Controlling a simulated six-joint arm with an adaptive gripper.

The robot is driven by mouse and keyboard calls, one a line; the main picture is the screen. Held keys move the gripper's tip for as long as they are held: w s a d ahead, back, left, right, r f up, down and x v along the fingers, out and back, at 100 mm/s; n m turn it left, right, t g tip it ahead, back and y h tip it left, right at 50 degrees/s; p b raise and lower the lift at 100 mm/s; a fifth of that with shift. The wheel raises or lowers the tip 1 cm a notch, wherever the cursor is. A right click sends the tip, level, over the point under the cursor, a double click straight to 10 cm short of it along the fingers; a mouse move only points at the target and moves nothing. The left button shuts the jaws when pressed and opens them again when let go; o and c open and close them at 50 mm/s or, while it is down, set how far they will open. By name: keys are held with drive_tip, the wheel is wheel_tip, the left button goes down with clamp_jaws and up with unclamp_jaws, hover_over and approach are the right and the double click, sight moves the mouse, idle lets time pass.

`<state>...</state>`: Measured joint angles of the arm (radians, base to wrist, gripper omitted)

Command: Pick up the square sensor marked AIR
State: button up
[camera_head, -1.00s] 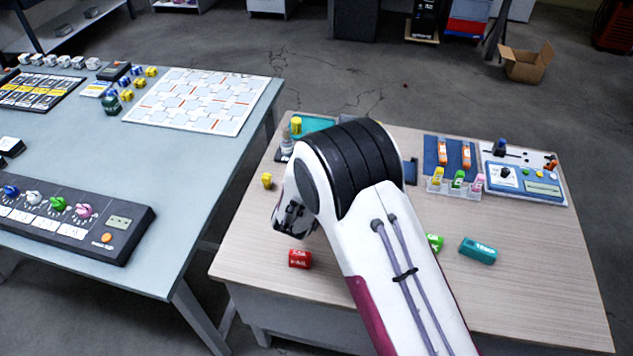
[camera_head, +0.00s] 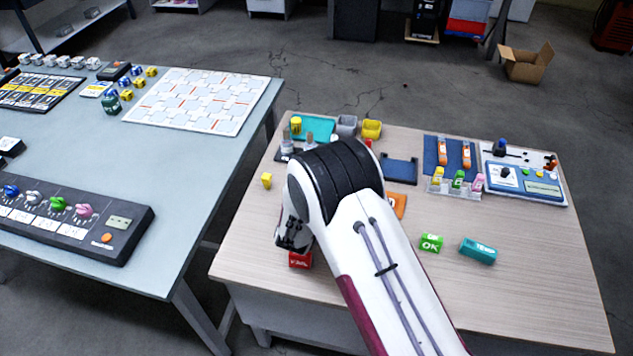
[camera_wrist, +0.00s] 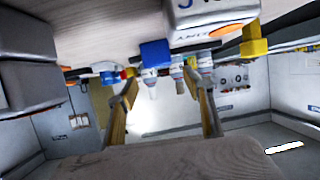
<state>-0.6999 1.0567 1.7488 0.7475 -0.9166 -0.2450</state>
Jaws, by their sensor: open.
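No thing legibly marked AIR shows in either view, so I cannot tell which one is the square sensor. A red block (camera_head: 300,260) with white lettering lies near the front left of the wooden table, its top partly hidden by my gripper (camera_head: 293,236). My gripper hangs just over or behind this block; contact cannot be told. In the wrist view, my gripper (camera_wrist: 167,88) has its two fingers apart with nothing seen held between them. An orange item (camera_head: 398,205) is partly hidden behind my arm.
A green block (camera_head: 431,243) marked OK and a teal block (camera_head: 478,250) marked TEMP lie right of my arm. A small yellow block (camera_head: 266,180) is at left. Grey (camera_head: 346,125) and yellow (camera_head: 371,129) bins stand behind. The front right is clear.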

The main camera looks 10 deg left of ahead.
drive_tip(key=shift+f, duration=0.1)
drive_tip(key=shift+f, duration=0.45)
drive_tip(key=shift+x, duration=2.5)
drive_tip(key=c, duration=1.2)
